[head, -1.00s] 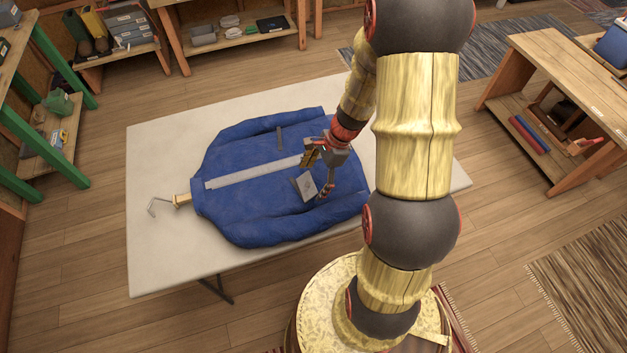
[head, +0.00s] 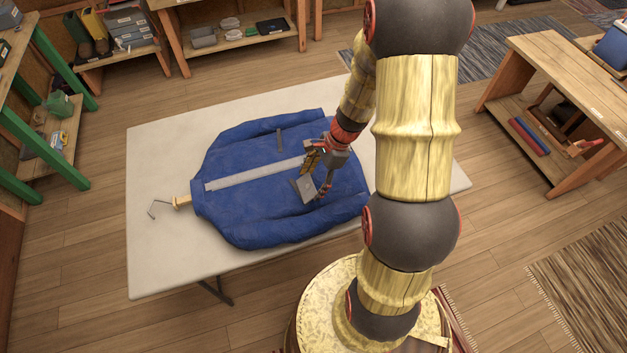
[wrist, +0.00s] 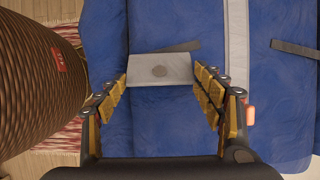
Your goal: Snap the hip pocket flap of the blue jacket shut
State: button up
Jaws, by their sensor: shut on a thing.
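The blue jacket (head: 250,170) lies spread flat on a pale table, its collar toward the left. The grey hip pocket flap (head: 305,191) stands up at a tilt from the jacket, near its hem. My gripper (head: 317,178) is at the flap, one finger on each side. In the wrist view my gripper (wrist: 161,76) has its fingertips at the flap's left and right side edges, shut on it across its width. A dark strip, likely the pocket opening, shows partly behind the flap.
A grey placket strip (head: 250,174) runs along the jacket's middle. Another grey flap or strip (head: 280,138) lies on the far side. A hanger hook (head: 160,208) sticks out past the collar. The table (head: 160,260) is otherwise bare. Shelves stand well away.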

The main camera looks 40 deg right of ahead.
jog(key=shift+s+d+f+y+b, duration=0.1)
jog(key=shift+d+f+y+b, duration=0.2)
jog(key=shift+f+y+b, duration=0.35)
jog(key=shift+c, duration=0.3)
jog(key=shift+d+t+y+b, duration=0.2)
jog(key=shift+t+y+b, duration=0.2)
jog(key=shift+y, duration=0.55)
jog(key=o, duration=1.2)
jog(key=v, duration=1.2)
jog(key=shift+s, duration=0.15)
jog(key=shift+c, duration=0.4)
